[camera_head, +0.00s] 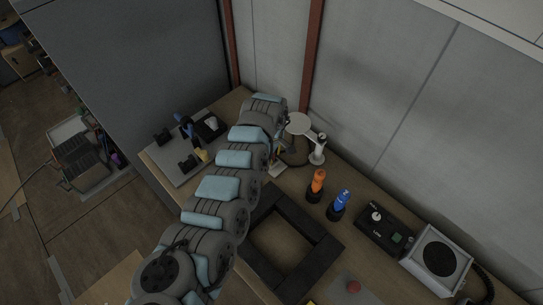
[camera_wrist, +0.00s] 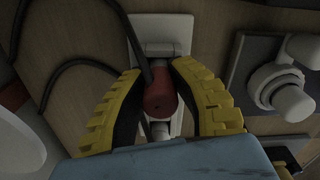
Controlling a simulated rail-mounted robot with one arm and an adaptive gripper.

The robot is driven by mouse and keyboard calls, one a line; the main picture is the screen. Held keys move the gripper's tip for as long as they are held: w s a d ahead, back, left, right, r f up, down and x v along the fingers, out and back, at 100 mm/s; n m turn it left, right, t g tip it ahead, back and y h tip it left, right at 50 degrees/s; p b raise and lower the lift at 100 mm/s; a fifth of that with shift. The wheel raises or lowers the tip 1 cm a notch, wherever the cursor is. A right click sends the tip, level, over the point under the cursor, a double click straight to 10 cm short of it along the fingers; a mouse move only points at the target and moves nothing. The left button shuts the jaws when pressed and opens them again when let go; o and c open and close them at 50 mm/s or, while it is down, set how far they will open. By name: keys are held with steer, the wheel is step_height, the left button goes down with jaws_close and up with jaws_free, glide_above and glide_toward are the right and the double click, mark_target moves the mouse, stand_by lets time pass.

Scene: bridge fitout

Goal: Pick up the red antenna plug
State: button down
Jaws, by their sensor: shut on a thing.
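The red antenna plug (camera_wrist: 160,92) sits between my gripper's yellow fingers in the wrist view. My gripper (camera_wrist: 158,75) is shut on it, one finger on each side. A dark cable runs up from the plug. Behind the plug is a white fixture (camera_wrist: 162,30) with a silver part; I cannot tell whether the plug still touches it. In the head view my arm reaches to the back of the bench, and it hides the gripper's grip and the plug.
In the wrist view a grey plate with a white round connector (camera_wrist: 290,100) lies to the right. In the head view an orange bottle (camera_head: 318,182), a blue bottle (camera_head: 341,203), a black control box (camera_head: 384,232) and a white speaker (camera_head: 437,258) stand right. A black square frame (camera_head: 322,255) lies in front.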

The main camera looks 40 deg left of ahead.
steer(key=shift+r, duration=0.1)
stand_by(0.3)
steer(key=shift+w+r, duration=0.1)
steer(key=shift+r, duration=1.3)
steer(key=shift+s+d+r+p, duration=0.3)
steer(key=shift+d+r, duration=0.15)
steer(key=shift+r, duration=0.2)
steer(key=shift+s+d+r+p, duration=0.15)
steer(key=shift+s+d+r, duration=0.15)
steer(key=shift+d+r, duration=0.25)
steer(key=s+d+r+p, duration=0.5)
steer(key=s+d+r, duration=0.2)
steer(key=d, duration=0.2)
steer(key=shift+d+r, duration=0.2)
steer(key=shift+r, duration=0.1)
steer(key=shift+a, duration=0.1)
